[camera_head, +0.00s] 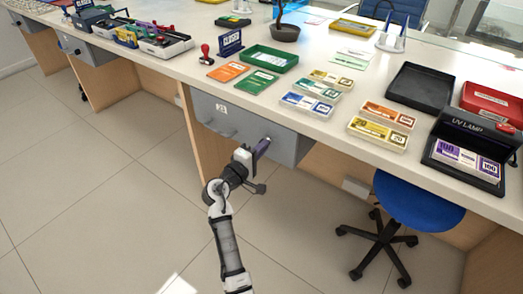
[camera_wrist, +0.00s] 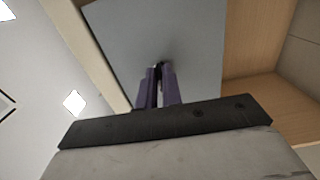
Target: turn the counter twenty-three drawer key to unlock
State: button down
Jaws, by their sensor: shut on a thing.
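The grey drawer (camera_head: 228,116) marked 23 sits under the counter top and looks closed; its front also shows in the wrist view (camera_wrist: 200,45). My gripper (camera_head: 265,144) is at the right part of the drawer front, with its purple fingers pointing at it. In the wrist view my gripper (camera_wrist: 158,72) is shut on a small dark key (camera_wrist: 158,66) at the drawer's lock. The fingers hide most of the key, so I cannot tell how far it is turned.
The drawer handle (camera_head: 218,129) is left of my gripper. The counter top (camera_head: 305,70) overhangs the drawer and holds trays, banknote boxes and cards. A blue stool (camera_head: 415,205) stands to the right. The floor (camera_head: 110,190) at left is clear.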

dwell(0.3)
jog(key=c, duration=1.6)
grip_release()
jog(key=shift+o, duration=0.2)
jog(key=p+v, duration=0.1)
jog(key=v, duration=1.2)
jog(key=shift+s+a, duration=0.25)
jog(key=shift+s, duration=0.1)
